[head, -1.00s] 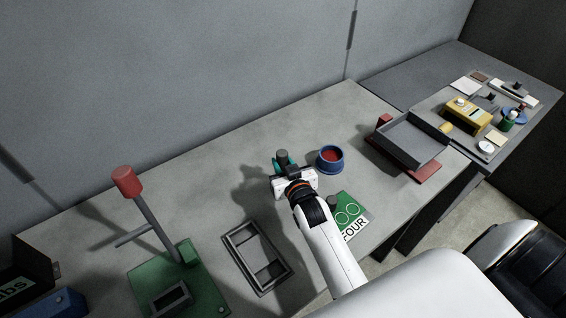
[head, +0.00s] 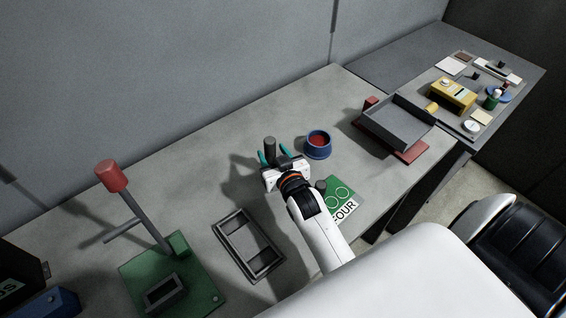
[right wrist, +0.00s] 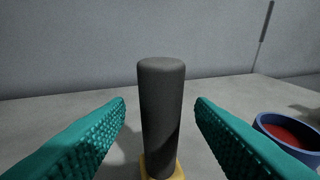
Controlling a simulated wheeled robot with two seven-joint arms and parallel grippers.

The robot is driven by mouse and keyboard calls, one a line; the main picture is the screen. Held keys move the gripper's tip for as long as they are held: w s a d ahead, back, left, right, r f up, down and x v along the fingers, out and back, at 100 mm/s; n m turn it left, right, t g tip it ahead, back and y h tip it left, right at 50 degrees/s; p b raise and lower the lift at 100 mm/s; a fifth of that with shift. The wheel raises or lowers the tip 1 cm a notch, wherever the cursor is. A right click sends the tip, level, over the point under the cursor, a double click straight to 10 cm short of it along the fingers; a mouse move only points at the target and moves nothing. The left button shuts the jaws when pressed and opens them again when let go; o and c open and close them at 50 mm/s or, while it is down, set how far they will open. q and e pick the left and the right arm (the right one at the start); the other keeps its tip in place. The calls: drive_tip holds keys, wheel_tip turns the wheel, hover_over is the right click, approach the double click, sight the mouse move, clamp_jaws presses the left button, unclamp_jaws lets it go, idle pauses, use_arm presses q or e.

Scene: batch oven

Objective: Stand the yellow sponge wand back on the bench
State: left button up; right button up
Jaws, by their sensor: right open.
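The yellow sponge wand stands upright on the bench. Its dark grey handle (right wrist: 162,115) fills the middle of the right wrist view, with a bit of its yellow sponge base (right wrist: 163,168) at the bottom edge. The handle top (head: 270,146) also shows in the head view, where the sponge is hidden behind my gripper. My right gripper (head: 273,156) is open, its teal fingers on either side of the handle with a clear gap to it on both sides in the right wrist view (right wrist: 160,108). My left gripper is out of view.
A blue bowl with red inside (head: 317,145) stands just right of the wand. A green card reading FOUR (head: 340,200), a grey frame (head: 248,246) and a green stand with a red-topped post (head: 172,275) lie nearer. A grey tray (head: 400,126) sits farther right.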

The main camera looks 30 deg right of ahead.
drive_tip(key=b+v, duration=0.1)
drive_tip(key=v, duration=0.9)
drive_tip(key=shift+b, duration=0.4)
idle(0.7)
